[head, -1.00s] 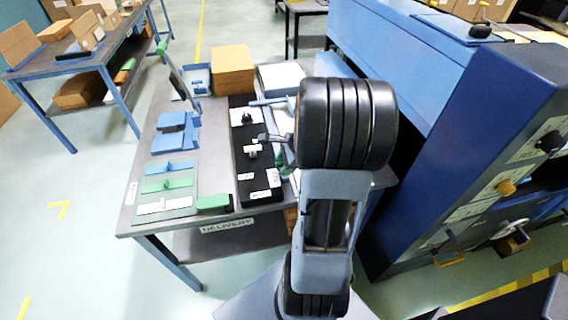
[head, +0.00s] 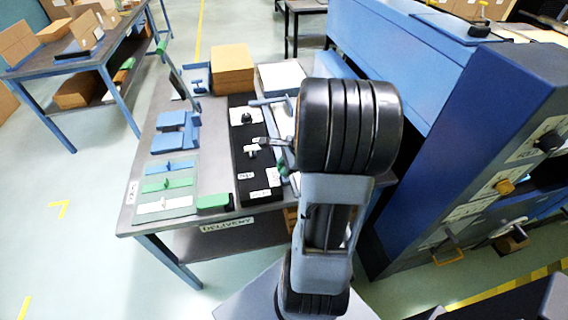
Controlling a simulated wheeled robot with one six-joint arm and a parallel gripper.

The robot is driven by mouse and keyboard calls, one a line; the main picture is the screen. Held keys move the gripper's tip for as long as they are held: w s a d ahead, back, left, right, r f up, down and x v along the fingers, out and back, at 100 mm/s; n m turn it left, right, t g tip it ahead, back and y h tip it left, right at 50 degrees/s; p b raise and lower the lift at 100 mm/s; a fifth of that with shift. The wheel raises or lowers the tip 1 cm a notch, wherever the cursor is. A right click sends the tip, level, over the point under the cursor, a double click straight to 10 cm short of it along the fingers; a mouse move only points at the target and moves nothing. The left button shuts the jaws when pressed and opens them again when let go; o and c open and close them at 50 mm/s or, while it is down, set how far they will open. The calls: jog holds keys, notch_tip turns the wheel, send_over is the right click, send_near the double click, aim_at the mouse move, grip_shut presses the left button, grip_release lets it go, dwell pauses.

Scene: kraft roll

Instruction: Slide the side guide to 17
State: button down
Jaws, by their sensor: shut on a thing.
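A long black panel (head: 258,185) with white labels lies on the table. A small pale slider (head: 252,151), which looks like the side guide, sits near its middle; its scale numbers are too small to read. My gripper (head: 263,142) reaches in from the right at the slider and is shut on it, as far as the small view shows. My dark wrist covers most of the gripper and part of the panel's right side. A dark knob (head: 246,118) on a white plate sits further up the panel.
The table (head: 217,171) also holds blue blocks (head: 176,131), a mat with coloured strips (head: 165,186), a green block (head: 214,201), a cardboard stack (head: 232,67) and white sheets (head: 281,76). A large blue machine (head: 450,130) stands close on the right.

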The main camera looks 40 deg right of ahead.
jog(key=c, duration=1)
grip_release()
jog(key=shift+c, duration=0.2)
jog(key=shift+r, duration=0.1)
jog(key=p+v, duration=0.1)
jog(key=v, duration=1.2)
jog(key=shift+s+r+p, duration=0.15)
jog(key=shift+r+p, duration=0.15)
jog(key=shift+p, duration=0.05)
jog(key=shift+d, duration=0.1)
jog(key=s+a+r+n+h+p, duration=0.1)
jog(key=a+r+n+h+p, duration=0.1)
jog(key=a+n, duration=1.9)
jog(key=shift+a+n+h+p, duration=0.25)
jog(key=shift+n+h, duration=0.35)
jog(key=shift+n, duration=0.4)
